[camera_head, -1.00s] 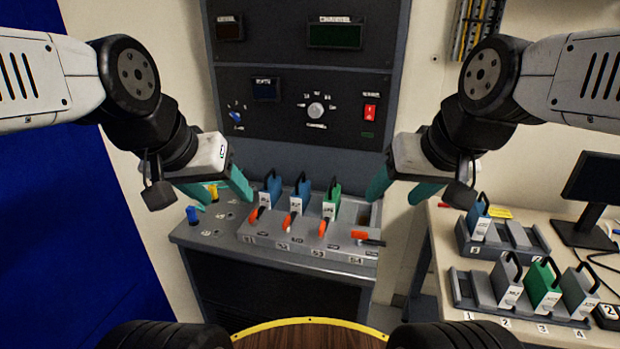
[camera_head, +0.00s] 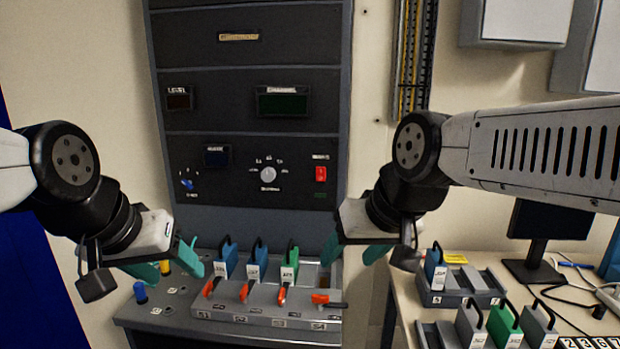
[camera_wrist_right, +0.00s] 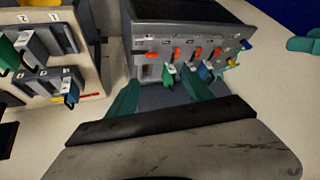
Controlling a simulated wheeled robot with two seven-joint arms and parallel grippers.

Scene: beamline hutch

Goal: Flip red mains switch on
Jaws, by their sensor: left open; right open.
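The red mains switch (camera_head: 320,174) is a small red rocker at the right of the black control panel (camera_head: 250,172) in the head view. A white label sits above it and a dark green indicator below it. My right gripper (camera_head: 352,252) is open and empty, below and slightly right of the switch, apart from it. Its teal fingers also show in the right wrist view (camera_wrist_right: 160,98), where the switch is not seen. My left gripper (camera_head: 178,264) is open and empty at the lower left, near the left end of the console.
The console's slotted rack (camera_head: 260,312) holds two blue modules and a green one, with several orange levers in front. Blue and yellow knobs stand at its left. A side table at right holds module trays (camera_head: 460,290) and a monitor (camera_head: 550,220). Free air lies before the panel.

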